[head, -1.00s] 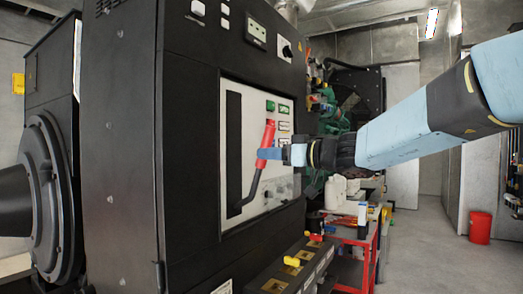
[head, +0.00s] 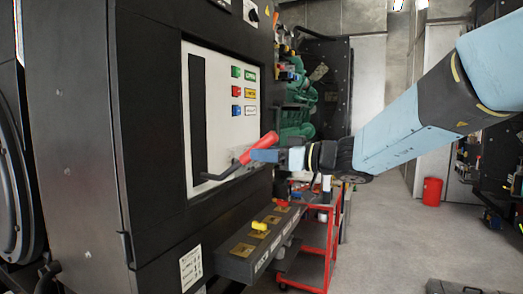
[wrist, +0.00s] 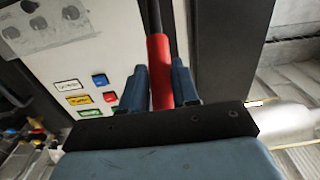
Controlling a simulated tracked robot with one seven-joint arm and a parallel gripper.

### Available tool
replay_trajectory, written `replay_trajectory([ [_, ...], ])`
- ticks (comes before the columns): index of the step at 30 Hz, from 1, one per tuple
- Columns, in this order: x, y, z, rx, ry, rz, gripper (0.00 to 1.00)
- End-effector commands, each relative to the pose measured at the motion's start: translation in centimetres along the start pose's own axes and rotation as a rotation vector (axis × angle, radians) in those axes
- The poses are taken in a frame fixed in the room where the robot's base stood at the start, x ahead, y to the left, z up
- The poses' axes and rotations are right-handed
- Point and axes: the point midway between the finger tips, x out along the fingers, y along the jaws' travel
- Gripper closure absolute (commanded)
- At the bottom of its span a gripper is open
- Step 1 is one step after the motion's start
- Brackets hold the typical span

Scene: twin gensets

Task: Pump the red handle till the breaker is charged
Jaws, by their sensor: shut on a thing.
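The red handle (head: 259,149) is the grip on a dark lever that comes out of the breaker's pale front panel (head: 221,138). In the head view the lever lies low, tilted well outward from the panel. My gripper (head: 262,155) is shut on the red grip. In the wrist view the red handle (wrist: 160,72) stands between my two blue fingers (wrist: 160,88), with the dark lever running up beyond it. Green, red and blue buttons with coloured labels (head: 250,91) sit on the panel. I cannot read a charge indicator.
The black cabinet (head: 90,130) fills the left. A red bucket (head: 432,191) stands on open floor at the right.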

Motion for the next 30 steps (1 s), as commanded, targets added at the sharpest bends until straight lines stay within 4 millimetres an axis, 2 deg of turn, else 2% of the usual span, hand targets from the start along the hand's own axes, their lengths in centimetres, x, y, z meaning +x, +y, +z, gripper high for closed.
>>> replay_trajectory([
  [4, 0.6, 0.2, -0.9, -0.002, 0.0, 0.004, 1.0],
  [9, 2.7, 0.1, -3.9, -0.002, 0.002, 0.002, 1.0],
  [12, 3.5, 0.1, -4.9, -0.001, 0.001, 0.002, 1.0],
  [17, 4.4, 0.2, -5.8, 0.001, 0.0, 0.003, 1.0],
  [24, 7.9, 0.1, -8.4, 0.0, 0.002, 0.001, 1.0],
  [30, 9.1, 0.1, -9.1, 0.001, 0.002, 0.002, 1.0],
])
